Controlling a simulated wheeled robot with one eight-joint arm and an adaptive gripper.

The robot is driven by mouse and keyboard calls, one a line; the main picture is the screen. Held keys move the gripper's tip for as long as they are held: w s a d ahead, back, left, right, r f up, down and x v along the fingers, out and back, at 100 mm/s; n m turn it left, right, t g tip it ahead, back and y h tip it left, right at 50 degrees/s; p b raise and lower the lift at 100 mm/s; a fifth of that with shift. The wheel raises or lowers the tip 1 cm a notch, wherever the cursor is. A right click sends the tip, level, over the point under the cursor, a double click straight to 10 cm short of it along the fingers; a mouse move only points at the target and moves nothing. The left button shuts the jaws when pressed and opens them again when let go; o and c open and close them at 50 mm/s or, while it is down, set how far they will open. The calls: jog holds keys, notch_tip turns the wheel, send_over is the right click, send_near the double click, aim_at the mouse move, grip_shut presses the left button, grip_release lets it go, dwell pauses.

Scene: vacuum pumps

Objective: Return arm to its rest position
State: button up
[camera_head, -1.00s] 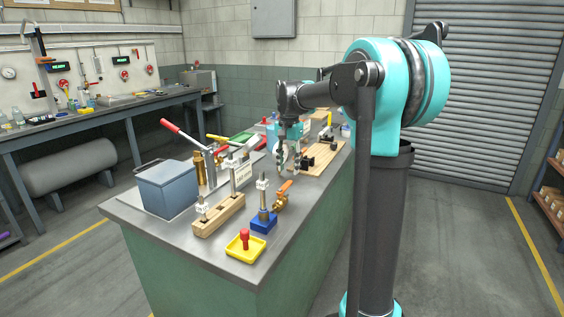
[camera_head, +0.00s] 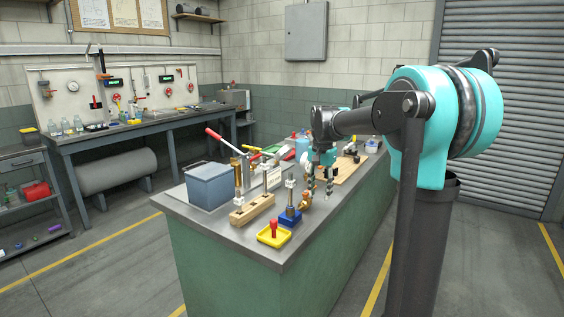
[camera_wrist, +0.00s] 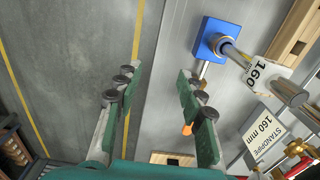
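My arm reaches out over the green workbench (camera_head: 330,240) from the right, with its teal and black links in the head view. My gripper (camera_head: 320,192) hangs over the right part of the bench top, behind the blue-based standpipe (camera_head: 290,215). In the wrist view my gripper (camera_wrist: 158,74) has its two green fingers wide apart with nothing between them. The left finger is over the floor and the right one over the bench top. The standpipe's blue base (camera_wrist: 217,40) lies up and right of the fingers, apart from them. An orange-handled valve (camera_head: 305,200) is partly hidden near the gripper.
A yellow tray with a red knob (camera_head: 274,235) sits at the bench's near corner. A wooden block (camera_head: 250,212), a blue-grey box (camera_head: 210,186) and a red-handled lever (camera_head: 222,141) stand to the left. The floor right of the bench is clear.

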jog(key=s+d+f+n+t, duration=0.2)
jog(key=s+d+f+n, duration=0.1)
jog(key=s+f, duration=0.7)
jog(key=s+d+f+n+t, duration=0.2)
jog(key=s+f, duration=0.8)
jog(key=s, duration=0.6)
jog(key=shift+s+d+f+n, duration=0.15)
jog(key=shift+d+f+n, duration=0.25)
jog(key=shift+d+n, duration=0.4)
jog(key=shift+a, duration=0.15)
